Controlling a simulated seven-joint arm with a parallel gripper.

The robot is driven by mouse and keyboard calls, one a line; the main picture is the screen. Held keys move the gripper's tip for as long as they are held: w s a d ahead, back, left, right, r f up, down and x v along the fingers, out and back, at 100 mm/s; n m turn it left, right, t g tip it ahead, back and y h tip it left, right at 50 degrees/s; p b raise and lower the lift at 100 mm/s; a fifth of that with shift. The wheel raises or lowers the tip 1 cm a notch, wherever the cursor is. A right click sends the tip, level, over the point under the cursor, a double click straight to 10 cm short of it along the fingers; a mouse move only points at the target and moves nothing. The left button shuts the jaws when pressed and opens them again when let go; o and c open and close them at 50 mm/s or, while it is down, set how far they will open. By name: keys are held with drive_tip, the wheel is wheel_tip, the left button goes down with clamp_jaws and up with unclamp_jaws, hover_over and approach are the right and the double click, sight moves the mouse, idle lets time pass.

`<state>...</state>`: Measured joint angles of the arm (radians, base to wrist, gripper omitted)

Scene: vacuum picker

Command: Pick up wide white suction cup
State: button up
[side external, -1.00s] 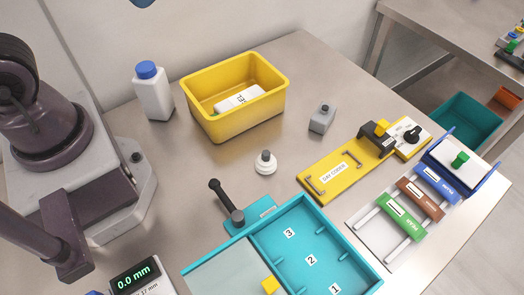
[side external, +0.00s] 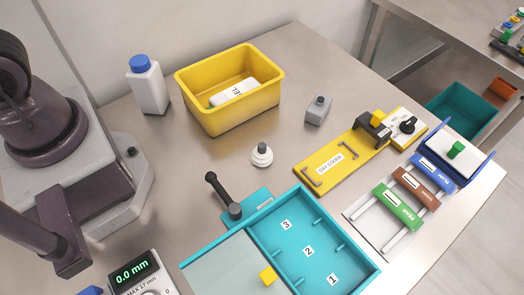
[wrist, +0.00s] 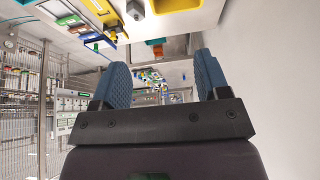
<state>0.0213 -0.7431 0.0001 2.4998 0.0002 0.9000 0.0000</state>
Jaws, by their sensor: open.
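The wide white suction cup (side external: 261,157) stands upright on the steel table near its middle, with a dark grey fitting on top. It is between the yellow bin and the teal tray, touching neither. My gripper (wrist: 164,82) shows in the wrist view with its two blue ribbed fingers spread apart and nothing between them. It points away across the room, not at the cup. The gripper is outside the side external view, where only part of my arm shows at the left. I cannot make out the cup in the wrist view.
A yellow bin (side external: 190,96) holding a white item stands behind the cup. A white bottle (side external: 150,90) is at the back left, a grey block (side external: 318,111) to the right. A yellow plate (side external: 330,165), a teal tray (side external: 322,230) and a gauge (side external: 135,275) surround the cup. Table around the cup is bare.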

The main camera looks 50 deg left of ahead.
drive_tip(key=w+d+f+m+g+y, duration=0.1)
drive_tip(key=d+f+m+g, duration=0.35)
drive_tip(key=f, duration=0.35)
drive_tip(key=m+t+y, duration=0.5)
drive_tip(key=m+t, duration=0.6)
drive_tip(key=m, duration=1.5)
hover_over(260, 148)
drive_tip(key=shift+n, duration=0.25)
wheel_tip(260, 148, down, 19)
drive_tip(key=shift+r, duration=0.1)
drive_tip(key=shift+y, duration=0.3)
drive_tip(key=shift+f, duration=2)
wheel_tip(260, 148, down, 2)
drive_tip(key=shift+f, duration=0.1)
drive_tip(key=shift+f+x, duration=0.25)
drive_tip(key=shift+x, duration=0.9)
drive_tip(key=shift+w+a+f, duration=0.15)
drive_tip(key=shift+w, duration=0.2)
drive_tip(key=c, duration=1)
